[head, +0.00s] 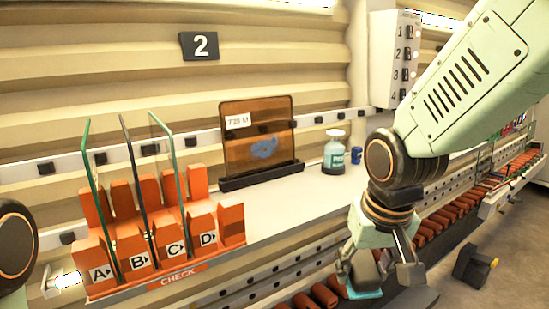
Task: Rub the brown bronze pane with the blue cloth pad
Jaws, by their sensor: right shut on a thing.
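The brown bronze pane (275,118) stands upright in a dark holder (263,176) on the pale shelf. It has a white label at its upper left and a bluish smudge (264,147) near its middle. My right gripper (376,277) is below and to the right of the pane, in front of the shelf. It is shut on the blue cloth pad (367,294), which is mostly hidden by the fingers. The pad is well apart from the pane. Of my left arm only a round joint shows at the left edge; its gripper is out of view.
An orange rack (232,224) marked A to D holds several upright glass panes (168,150) at the left. A pump bottle (334,153) and a small blue container (356,156) stand right of the pane. The shelf before the pane is clear.

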